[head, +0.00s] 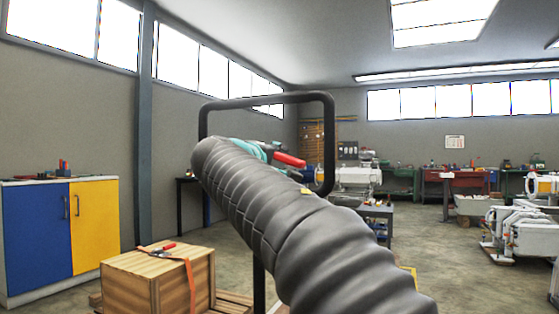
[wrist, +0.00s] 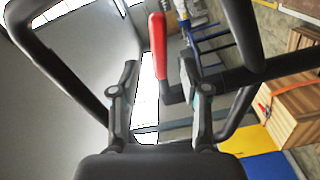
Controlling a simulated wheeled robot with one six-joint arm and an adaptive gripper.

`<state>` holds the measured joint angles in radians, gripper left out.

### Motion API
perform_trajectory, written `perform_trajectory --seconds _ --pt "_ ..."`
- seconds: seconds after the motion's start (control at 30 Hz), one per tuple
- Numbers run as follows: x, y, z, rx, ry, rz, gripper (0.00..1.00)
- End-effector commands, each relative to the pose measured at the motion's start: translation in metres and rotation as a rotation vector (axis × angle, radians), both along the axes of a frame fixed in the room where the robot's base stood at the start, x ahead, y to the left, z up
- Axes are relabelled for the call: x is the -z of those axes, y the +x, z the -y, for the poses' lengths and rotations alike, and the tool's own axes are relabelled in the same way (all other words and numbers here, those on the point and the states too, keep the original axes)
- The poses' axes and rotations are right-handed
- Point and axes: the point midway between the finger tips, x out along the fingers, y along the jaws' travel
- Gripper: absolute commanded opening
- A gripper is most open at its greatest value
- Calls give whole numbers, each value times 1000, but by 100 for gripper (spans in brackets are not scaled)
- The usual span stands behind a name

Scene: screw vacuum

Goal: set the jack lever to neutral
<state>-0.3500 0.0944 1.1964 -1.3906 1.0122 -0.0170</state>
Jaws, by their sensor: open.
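The jack lever (head: 290,160) has a red grip and sits inside the black loop handle of the jack (head: 268,99) in the head view. In the wrist view the red lever (wrist: 158,45) joins a bent black arm at its lower end. My gripper (head: 264,150) is at the left of the red grip in the head view, its teal parts partly hidden by my arm. In the wrist view my gripper (wrist: 158,72) has its two fingers apart, with the lever showing between them. Whether a finger touches the lever I cannot tell.
The handle's black tubes (wrist: 238,30) pass close around my gripper. A wooden crate (head: 150,282) with an orange strap stands on a pallet at lower left. A blue and yellow cabinet (head: 93,230) stands by the left wall. Workbenches line the back.

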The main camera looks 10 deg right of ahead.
Motion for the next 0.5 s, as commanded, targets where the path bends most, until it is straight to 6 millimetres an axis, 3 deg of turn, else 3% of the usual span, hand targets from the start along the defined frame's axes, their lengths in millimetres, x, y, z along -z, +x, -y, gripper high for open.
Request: perform_trajectory --seconds 0.23,0.5 --pt "0 35 29 6 0 -1 46" --pt "0 51 41 4 0 0 46"
